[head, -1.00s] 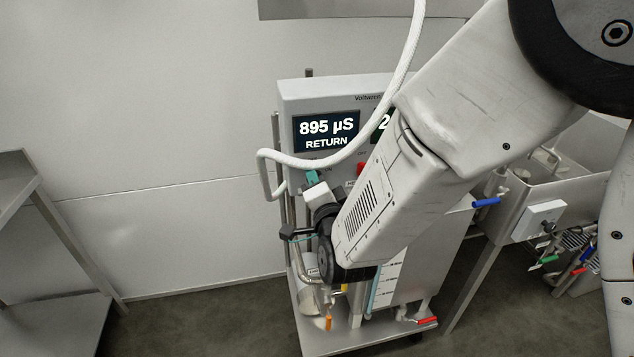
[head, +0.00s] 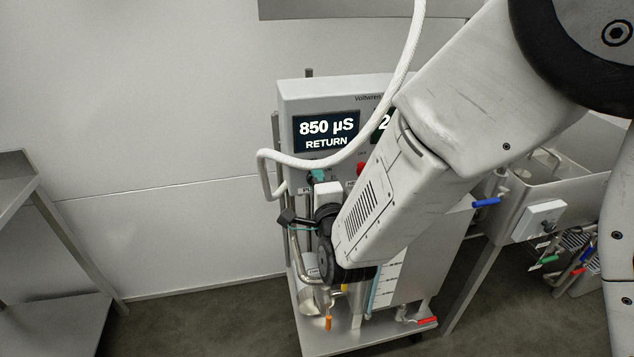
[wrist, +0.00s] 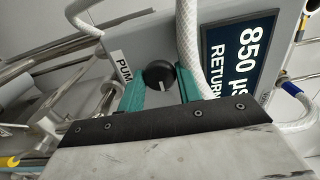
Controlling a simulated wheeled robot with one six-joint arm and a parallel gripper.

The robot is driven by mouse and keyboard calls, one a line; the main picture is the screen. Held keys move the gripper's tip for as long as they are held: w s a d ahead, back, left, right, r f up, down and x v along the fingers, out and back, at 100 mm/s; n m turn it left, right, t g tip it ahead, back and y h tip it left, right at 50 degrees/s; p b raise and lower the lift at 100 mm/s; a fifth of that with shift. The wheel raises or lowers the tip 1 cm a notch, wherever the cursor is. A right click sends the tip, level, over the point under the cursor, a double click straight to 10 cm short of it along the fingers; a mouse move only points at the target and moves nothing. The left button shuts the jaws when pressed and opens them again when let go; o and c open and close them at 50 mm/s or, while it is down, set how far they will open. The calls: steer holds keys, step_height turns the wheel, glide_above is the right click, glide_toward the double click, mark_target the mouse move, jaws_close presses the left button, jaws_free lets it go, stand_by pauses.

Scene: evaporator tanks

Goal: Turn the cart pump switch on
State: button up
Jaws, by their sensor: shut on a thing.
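The pump switch (wrist: 158,74) is a round black knob with a pale pointer mark, on the grey panel of the cart. A partly covered label reading "PUM" (wrist: 122,69) is beside it. My gripper (wrist: 161,86) has teal fingers on either side of the knob and is shut on it. In the head view my gripper (head: 318,177) is at the lower left of the cart's control box (head: 290,95), below the display (head: 326,132). The knob is hidden there. The display reads 850 µS RETURN.
A white hose (head: 350,150) loops across the front of the control box, close above my gripper. A red button (head: 361,168) shows beside my arm. A steel table (head: 18,180) stands at the left. Pipes and valves fill the cart's lower part.

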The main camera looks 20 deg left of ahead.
steer(key=o, duration=1)
steer(key=v, duration=0.7)
steer(key=shift+s+d, duration=0.2)
steer(key=shift+s, duration=0.1)
